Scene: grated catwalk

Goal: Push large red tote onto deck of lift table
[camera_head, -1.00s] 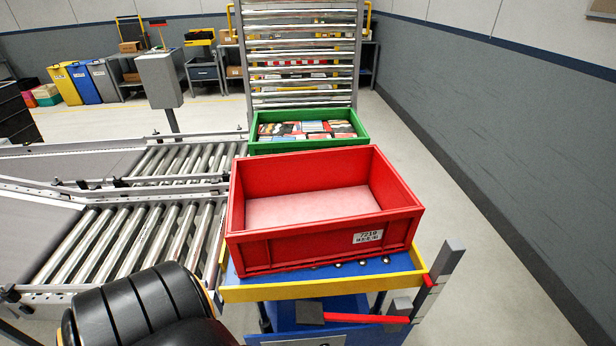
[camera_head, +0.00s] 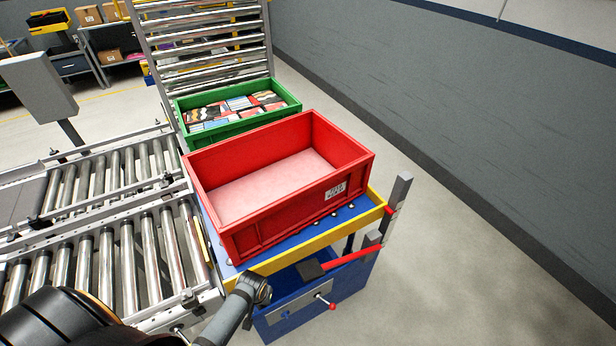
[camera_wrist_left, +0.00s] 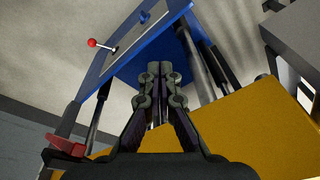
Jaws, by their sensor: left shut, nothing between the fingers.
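The large red tote (camera_head: 275,200) is empty and upright over the blue deck of the lift table (camera_head: 362,208), which has a yellow front rim. A strip of deck shows along the tote's front and left sides; what lies under its back is hidden. In the left wrist view, my left gripper (camera_wrist_left: 160,72) is shut and empty. It points toward the lift table's blue base (camera_wrist_left: 135,50), and a yellow panel (camera_wrist_left: 240,130) fills the lower right. In the head view I cannot make out the left fingers. My right gripper is not in view.
A green tote (camera_head: 240,120) full of colourful items stands behind the red tote. Roller conveyors (camera_head: 110,260) lie left of the table. A red-knobbed lever (camera_head: 322,298) and a red bar (camera_head: 352,257) stick out at its front. Open floor lies to the right, before the grey wall.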

